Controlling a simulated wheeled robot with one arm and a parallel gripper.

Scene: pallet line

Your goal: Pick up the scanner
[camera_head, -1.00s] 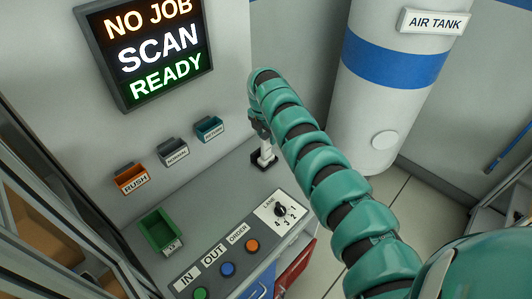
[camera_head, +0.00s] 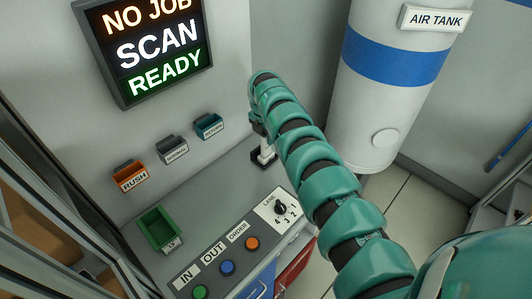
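My teal arm reaches to the back corner of the grey counter. My gripper (camera_head: 257,122) points down there, small and partly behind my own arm, so its fingers cannot be made out. Just below it a small white upright piece (camera_head: 266,153) stands on a dark base on the counter. It may be the scanner or its stand; I cannot tell which. Whether my gripper touches it or is shut on anything is not visible.
A screen (camera_head: 150,48) reads NO JOB, SCAN, READY. Orange (camera_head: 130,174), grey (camera_head: 172,150) and teal (camera_head: 208,126) holders hang on the wall. A green bin (camera_head: 158,227) and a panel with buttons and a lane knob (camera_head: 280,208) occupy the counter. The air tank (camera_head: 385,100) stands right.

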